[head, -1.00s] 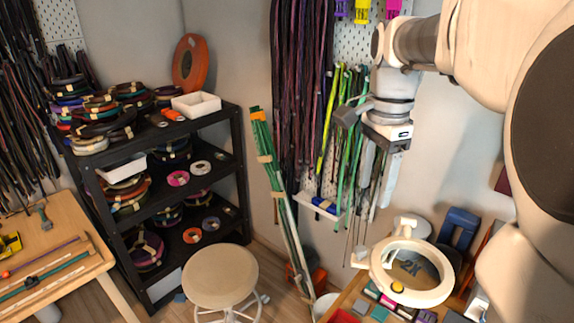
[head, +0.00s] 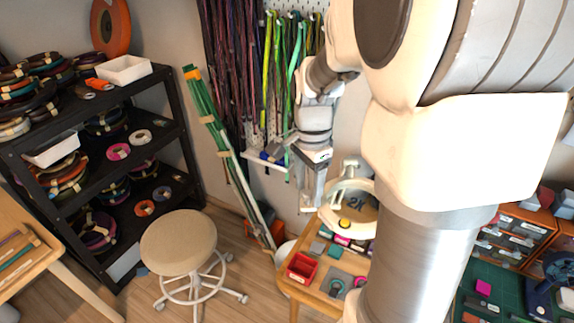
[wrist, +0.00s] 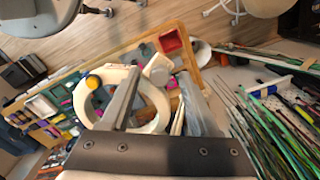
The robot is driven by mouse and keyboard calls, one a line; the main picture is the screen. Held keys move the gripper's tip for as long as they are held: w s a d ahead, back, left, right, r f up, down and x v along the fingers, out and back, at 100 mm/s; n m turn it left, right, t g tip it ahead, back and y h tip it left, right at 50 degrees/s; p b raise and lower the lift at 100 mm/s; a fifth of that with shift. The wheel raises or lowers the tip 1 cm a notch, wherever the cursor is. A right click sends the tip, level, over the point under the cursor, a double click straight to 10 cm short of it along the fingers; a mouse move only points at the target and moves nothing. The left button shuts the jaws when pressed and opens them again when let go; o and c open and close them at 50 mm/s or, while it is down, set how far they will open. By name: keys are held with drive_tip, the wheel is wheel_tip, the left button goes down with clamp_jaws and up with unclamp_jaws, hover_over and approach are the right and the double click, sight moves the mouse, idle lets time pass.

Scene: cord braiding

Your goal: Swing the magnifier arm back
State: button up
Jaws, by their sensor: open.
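The magnifier is a cream ring lamp (head: 340,186) with a clear lens marked 2X, beside the wall above the wooden bench (head: 293,288). Its bracket (head: 349,167) shows behind the ring. A yellow knob sits at the ring. My gripper (head: 309,204) hangs pointing down just left of the ring. In the wrist view the ring (wrist: 154,108) and yellow knob (wrist: 93,82) show beyond and beside my open fingers (wrist: 158,74). The left finger overlaps the ring in that view; I cannot tell whether it touches. My large arm link hides part of the ring's right side.
A red bin (head: 301,267) and small items lie on the bench. Hanging cords (head: 235,70) and a small wall shelf (head: 266,160) are behind my gripper. A round stool (head: 178,242) stands on the floor at left, beside a black rack (head: 190,165).

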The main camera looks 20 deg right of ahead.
clamp_jaws()
drive_tip(key=shift+r, duration=0.1)
idle(1.2)
